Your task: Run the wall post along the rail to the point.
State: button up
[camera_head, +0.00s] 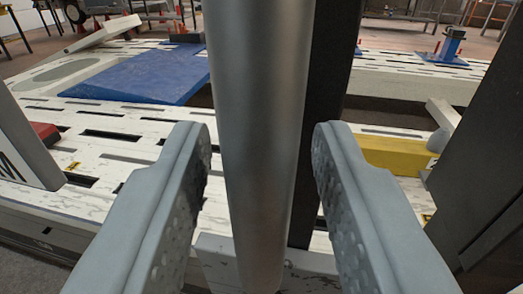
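A thick grey metal post (259,110) stands upright in the middle of the camera_head view, running from the top edge down to near the bottom. It may be the wall post. My gripper (262,165) is open around it, one finger on each side. A gap shows between the left finger and the post, and a gap with dark material shows on the right, so the fingers look apart from it. A dark upright (326,90) stands right behind the post. I cannot make out the rail or the point for certain.
A white slotted bench (120,150) spreads behind, with a blue ramp plate (140,78) at left and a yellow block (395,155) at right. A large dark panel (480,150) is close on the right. A white board (25,145) stands at the left edge.

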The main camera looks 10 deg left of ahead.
grip_shut()
jog(key=shift+a, duration=0.2)
jog(key=w+a, duration=0.1)
jog(key=a, duration=2.8)
jog(key=shift+a, duration=0.35)
grip_release()
